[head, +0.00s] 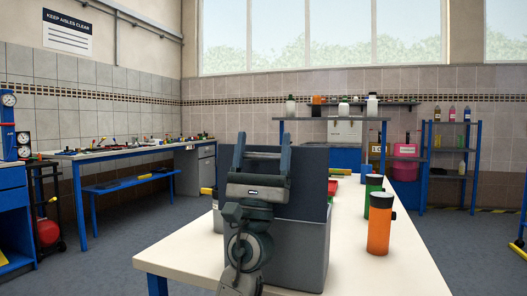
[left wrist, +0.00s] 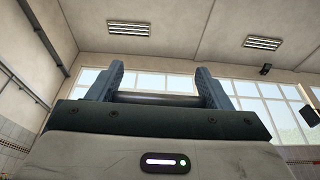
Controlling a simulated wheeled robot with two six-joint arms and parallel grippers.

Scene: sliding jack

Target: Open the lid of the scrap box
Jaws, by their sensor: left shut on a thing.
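The grey scrap box (head: 312,245) stands on the white table. Its dark lid (head: 311,170) stands up steeply above the box, behind my left gripper. My left gripper (head: 262,147) points upward in front of the lid and hides part of the lid and box. Its fingers stand apart, with a dark bar between them that looks like the lid's handle. The left wrist view also shows the gripper (left wrist: 158,82) and the bar (left wrist: 156,99) against ceiling and windows; the lid and box do not show there. My right gripper is not in view.
On the white table (head: 400,270), an orange canister (head: 379,228) and a green one (head: 372,187) stand right of the box. A yellow-ended thing (head: 206,190) shows left of the lid. The table's front right is clear. Blue benches (head: 120,152) and shelves stand farther back.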

